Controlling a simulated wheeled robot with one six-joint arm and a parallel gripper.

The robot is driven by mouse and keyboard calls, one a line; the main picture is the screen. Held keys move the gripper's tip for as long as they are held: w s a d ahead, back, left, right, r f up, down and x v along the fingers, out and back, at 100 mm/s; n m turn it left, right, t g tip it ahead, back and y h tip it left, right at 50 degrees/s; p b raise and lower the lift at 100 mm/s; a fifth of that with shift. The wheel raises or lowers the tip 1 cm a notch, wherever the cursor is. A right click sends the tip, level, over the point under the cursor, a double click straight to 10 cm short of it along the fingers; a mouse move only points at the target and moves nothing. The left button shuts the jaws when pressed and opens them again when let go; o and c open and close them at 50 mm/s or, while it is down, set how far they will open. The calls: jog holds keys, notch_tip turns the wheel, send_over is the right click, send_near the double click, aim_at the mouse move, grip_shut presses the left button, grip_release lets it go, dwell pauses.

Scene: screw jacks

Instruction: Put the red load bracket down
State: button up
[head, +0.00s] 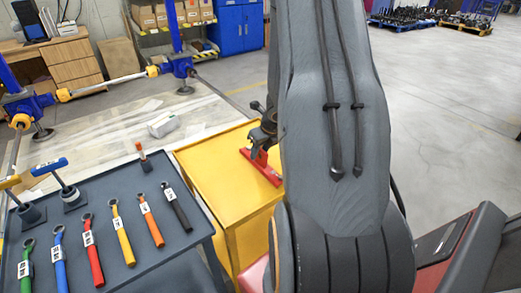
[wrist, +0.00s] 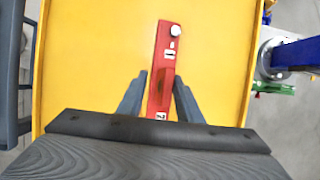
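The red load bracket (wrist: 166,60) is a long narrow red bar with small white labels and a pale round knob at its far end. In the wrist view it runs lengthwise between the two dark fingers of my gripper (wrist: 161,76), which close in on its sides. In the head view the red bracket (head: 262,168) is at the right side of the yellow cabinet top (head: 205,165), low over it or on it; I cannot tell if it touches. My gripper (head: 262,135) is above it, partly hidden by my arm.
A dark tray table (head: 150,250) with several coloured wrenches stands left of the cabinet. Blue jacks with a pale bar (head: 108,84) stand behind. In the wrist view, a green part (wrist: 275,88) lies beyond the cabinet's right edge. The yellow top around the bracket is clear.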

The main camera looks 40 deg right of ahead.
jog(key=shift+r, duration=0.15)
jog(key=p+v, duration=0.5)
jog(key=v, duration=0.7)
jog(key=s+a+r+n+g+y, duration=0.1)
jog(key=a+r+n, duration=0.2)
jog(key=a+n, duration=0.55)
jog(key=a+r+n+y, duration=0.1)
jog(key=a+r+n, duration=0.1)
jog(key=a+n, duration=0.65)
jog(key=s+a+r+n+g+h, duration=0.1)
jog(key=s+a+r+n, duration=0.1)
jog(key=s+a+n, duration=0.3)
jog(key=s+a+r+n+g, duration=0.1)
jog(key=s+a+n, duration=0.3)
jog(key=n, duration=1)
jog(key=shift+s+a+r+n+h, duration=0.35)
jog(key=shift+a+r, duration=0.2)
jog(key=shift+a, duration=0.6)
